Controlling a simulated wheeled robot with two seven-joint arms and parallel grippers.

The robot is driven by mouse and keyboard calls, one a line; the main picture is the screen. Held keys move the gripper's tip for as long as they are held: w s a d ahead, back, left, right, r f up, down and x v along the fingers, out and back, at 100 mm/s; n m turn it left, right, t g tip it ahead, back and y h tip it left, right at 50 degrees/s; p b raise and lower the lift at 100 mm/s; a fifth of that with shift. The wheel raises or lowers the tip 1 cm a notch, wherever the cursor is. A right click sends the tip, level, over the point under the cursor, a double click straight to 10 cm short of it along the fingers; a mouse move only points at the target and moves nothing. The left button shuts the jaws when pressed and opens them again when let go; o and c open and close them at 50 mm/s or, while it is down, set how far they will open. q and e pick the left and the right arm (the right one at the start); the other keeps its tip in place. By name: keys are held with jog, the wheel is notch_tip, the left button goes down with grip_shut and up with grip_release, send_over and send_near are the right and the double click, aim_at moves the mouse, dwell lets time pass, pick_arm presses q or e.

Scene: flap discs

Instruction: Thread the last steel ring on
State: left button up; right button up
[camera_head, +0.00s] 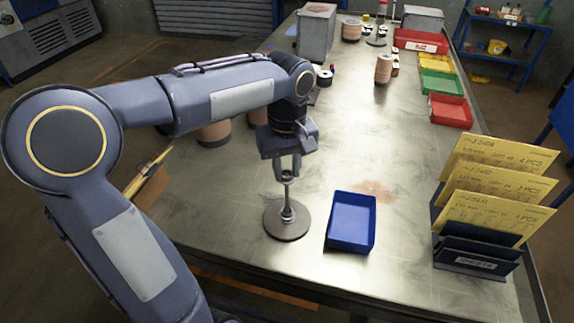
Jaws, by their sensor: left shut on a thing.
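My left gripper (288,178) points down over a round grey stand (287,228) near the front of the table. It is shut on a small steel ring, which is mostly hidden between the fingertips. A thin upright spindle (287,203) rises from the middle of the stand, with small metal pieces around its foot. The fingertips are at the top of the spindle; I cannot tell whether the held ring is around it or just above it. My right gripper is not in view.
An empty-looking blue tray (351,222) is right of the stand. A dark rack with yellow cards (490,190) stands at the right edge. Red (450,111), green (441,84) and yellow trays line the far right. Brown cylinders stand behind my arm. The middle of the table is clear.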

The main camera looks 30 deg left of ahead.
aim_at(287, 191)
pick_arm(q)
jog(key=shift+f, duration=0.2)
dwell(0.3)
jog(key=shift+f+b, duration=2.65)
jog(key=shift+f, duration=0.95)
jog(key=o, duration=0.5)
jog(key=shift+f, duration=0.15)
jog(key=o, duration=0.5)
jog(key=shift+r+p, duration=0.45)
jog(key=shift+r, duration=3.6)
jog(key=shift+r, duration=0.15)
